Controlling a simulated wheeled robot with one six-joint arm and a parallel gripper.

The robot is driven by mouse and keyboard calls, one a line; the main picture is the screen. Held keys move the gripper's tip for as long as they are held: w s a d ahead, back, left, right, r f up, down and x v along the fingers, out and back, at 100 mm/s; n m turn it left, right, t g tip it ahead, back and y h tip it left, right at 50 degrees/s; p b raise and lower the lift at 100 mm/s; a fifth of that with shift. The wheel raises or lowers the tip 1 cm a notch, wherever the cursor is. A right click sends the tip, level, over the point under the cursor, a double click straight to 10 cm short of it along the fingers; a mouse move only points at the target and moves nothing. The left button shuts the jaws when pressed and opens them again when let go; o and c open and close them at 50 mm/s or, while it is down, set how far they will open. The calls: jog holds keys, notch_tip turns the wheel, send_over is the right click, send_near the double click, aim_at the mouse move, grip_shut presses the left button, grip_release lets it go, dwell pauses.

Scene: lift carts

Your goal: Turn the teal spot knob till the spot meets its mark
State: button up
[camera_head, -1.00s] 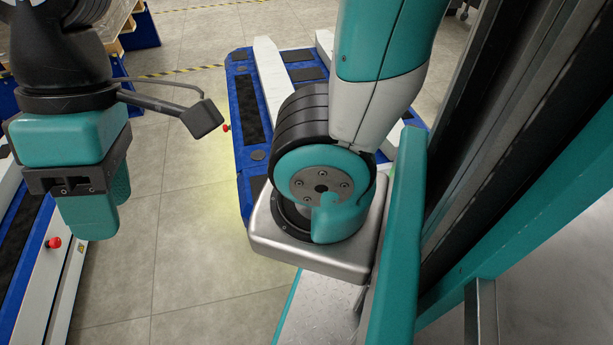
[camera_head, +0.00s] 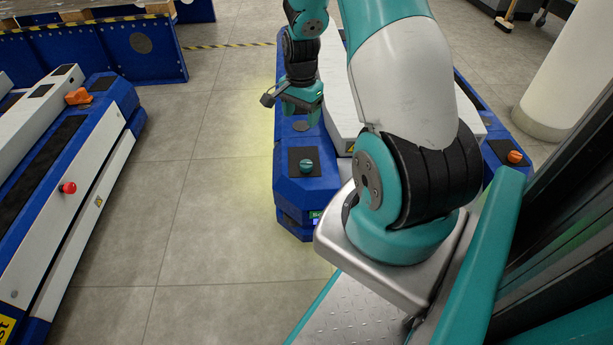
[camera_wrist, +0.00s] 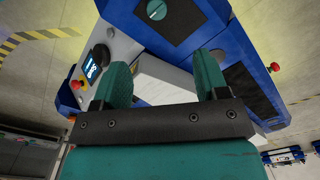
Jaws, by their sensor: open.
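The teal spot knob (camera_head: 306,166) sits on a black square pad at the near end of a blue-and-white lift cart (camera_head: 291,190). It also shows at the top of the wrist view (camera_wrist: 156,10), with a pale line across its face. My gripper (camera_head: 303,113) hangs over the same cart, beyond the knob in the head view and apart from it. In the wrist view its two teal fingers (camera_wrist: 164,84) are spread with nothing between them. The spot's mark is too small to make out.
Another blue-and-white cart (camera_head: 62,190) with a red button (camera_head: 68,188) stands at the left. An orange knob (camera_head: 515,157) sits on the near cart's right corner. A white column (camera_head: 560,90) stands at the right. The floor between the carts is clear.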

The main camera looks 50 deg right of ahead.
aim_at(306, 163)
jog(key=shift+m, duration=0.4)
jog(key=f+b, duration=0.2)
jog(key=f, duration=0.4)
jog(key=f+b, duration=0.3)
jog(key=f, duration=0.3)
jog(key=d+f+b, duration=0.1)
jog(key=f+b, duration=0.1)
jog(key=f, duration=0.5)
jog(key=shift+s+d+b, duration=0.1)
jog(key=shift+s+b, duration=0.2)
jog(key=shift+b, duration=0.05)
jog(key=shift+r, duration=0.1)
jog(key=shift+c, duration=0.4)
jog(key=c, duration=0.8)
jog(key=shift+c, duration=0.2)
